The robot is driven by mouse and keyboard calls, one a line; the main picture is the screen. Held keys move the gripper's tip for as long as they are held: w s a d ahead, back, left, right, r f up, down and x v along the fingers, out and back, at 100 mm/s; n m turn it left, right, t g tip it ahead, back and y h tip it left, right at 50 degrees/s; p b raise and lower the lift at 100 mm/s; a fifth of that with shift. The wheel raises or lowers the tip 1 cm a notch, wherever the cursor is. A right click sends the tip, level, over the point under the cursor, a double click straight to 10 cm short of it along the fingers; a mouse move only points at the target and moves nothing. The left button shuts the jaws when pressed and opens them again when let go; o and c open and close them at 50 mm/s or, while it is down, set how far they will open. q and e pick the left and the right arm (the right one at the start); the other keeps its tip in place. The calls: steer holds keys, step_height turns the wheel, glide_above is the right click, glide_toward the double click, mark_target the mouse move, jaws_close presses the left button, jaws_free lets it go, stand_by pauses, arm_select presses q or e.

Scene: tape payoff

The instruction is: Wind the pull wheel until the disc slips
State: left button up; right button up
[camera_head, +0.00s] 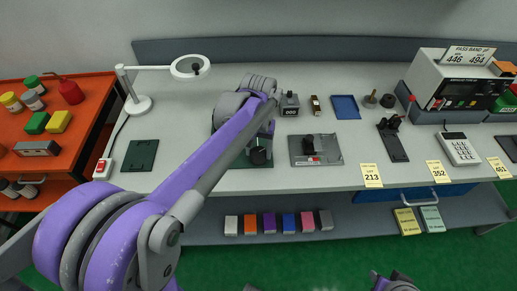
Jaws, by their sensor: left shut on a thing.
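My left arm reaches in from the lower left to a device on a dark green mat (235,184) at the middle of the bench. My left gripper (260,147) points down there and is shut on a dark round part, which I take for the pull wheel (258,157). My own arm and wrist hide most of the device, so I cannot make out the disc or the tape. Purple and grey parts of mine show at the bottom edge, but no right gripper fingers are in view.
A grey plate with a black knob (328,160) lies just right of the mat. A small counter box (289,104) stands behind. A ring lamp (190,67) stands at the left. A tester (452,82) and a calculator (459,149) are at the right.

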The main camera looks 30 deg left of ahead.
mark_target(258, 152)
stand_by(0.3)
arm_select(q)
steer(key=o, duration=1.4)
steer(key=shift+r, duration=0.1)
step_height(258, 152, up, 11)
steer(key=shift+f+p, duration=0.2)
steer(key=shift+p, duration=0.2)
